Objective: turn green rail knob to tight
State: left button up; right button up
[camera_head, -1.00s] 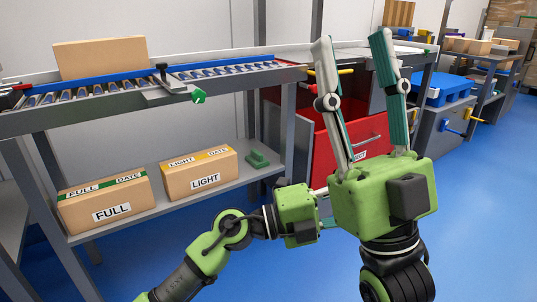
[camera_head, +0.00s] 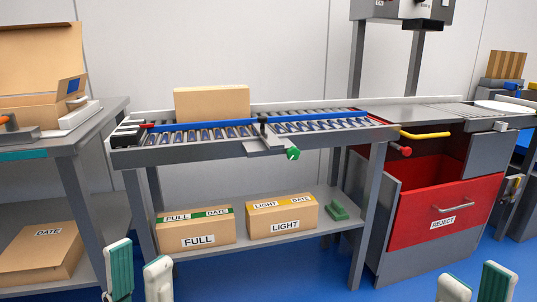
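The green rail knob (camera_head: 292,153) sticks out at the front of the roller conveyor (camera_head: 195,150). It sits on a grey bracket (camera_head: 265,146) with a black upright post (camera_head: 262,125). Whether the knob is tight or loose cannot be told. My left gripper (camera_head: 138,255) shows only its fingers at the bottom left, apart and empty, well below and left of the knob. My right gripper (camera_head: 474,273) shows only its fingertips at the bottom right, apart and empty, far right of and below the knob.
A plain carton (camera_head: 212,104) stands on the conveyor. Boxes marked FULL (camera_head: 196,232) and LIGHT (camera_head: 282,215) and a green block (camera_head: 338,211) are on the lower shelf. A red REJECT drawer (camera_head: 440,212) stands right, a bench (camera_head: 75,140) left. Space before the knob is clear.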

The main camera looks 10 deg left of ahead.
aim_at(293, 153)
jog(key=l+u, duration=0.1)
jog(key=u, duration=0.3)
jog(key=i+l+u, duration=0.1)
jog(key=u, duration=0.35)
jog(key=l+u, duration=0.2)
jog(key=u, duration=0.2)
jog(key=l+u, duration=0.15)
jog(key=u, duration=0.25)
jog(key=l+u, duration=0.15)
jog(key=u, duration=0.25)
jog(key=l+u, duration=0.15)
jog(key=l, duration=0.25)
jog(key=k+l+u, duration=0.15)
jog(key=l, duration=0.25)
jog(key=l+u, duration=0.15)
jog(key=l, duration=0.25)
jog(key=k+l+u, duration=0.15)
jog(key=l, duration=0.2)
jog(key=k+l+u, duration=0.1)
jog(key=l, duration=0.3)
jog(key=k+l+u, duration=0.15)
jog(key=l, duration=0.2)
jog(key=k+l+u, duration=0.15)
jog(key=l, duration=0.15)
jog(key=k+l, duration=0.1)
jog(key=l, duration=0.3)
jog(key=k+l, duration=0.1)
jog(key=l, duration=0.3)
